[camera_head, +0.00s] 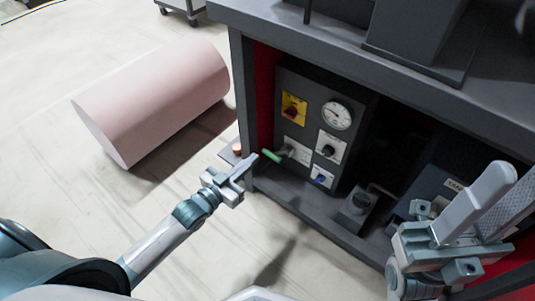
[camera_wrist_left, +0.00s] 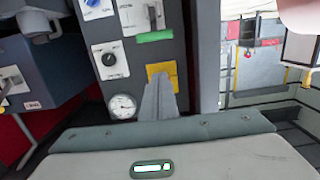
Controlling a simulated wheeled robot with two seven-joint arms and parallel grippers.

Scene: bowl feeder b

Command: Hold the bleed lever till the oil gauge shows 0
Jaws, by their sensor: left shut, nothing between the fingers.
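The grey control panel (camera_head: 300,137) is set in the front of the dark bench. Its bleed lever has a green handle (camera_head: 272,156) that sticks out to the left, and the handle also shows in the left wrist view (camera_wrist_left: 155,36). The round white oil gauge (camera_head: 336,116) is at the panel's upper right; its reading is too small to tell. My left gripper (camera_head: 251,161) is shut and empty, its tip just left of the green handle; I cannot tell whether they touch. My right gripper (camera_head: 513,185) is open at the right, away from the panel.
The panel also has a yellow plate with a red switch (camera_head: 293,108), a black knob (camera_head: 328,150) and a blue knob (camera_head: 321,179). A dark bench top (camera_head: 300,36) overhangs the panel. A pink cylinder (camera_head: 155,100) lies on the floor at left.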

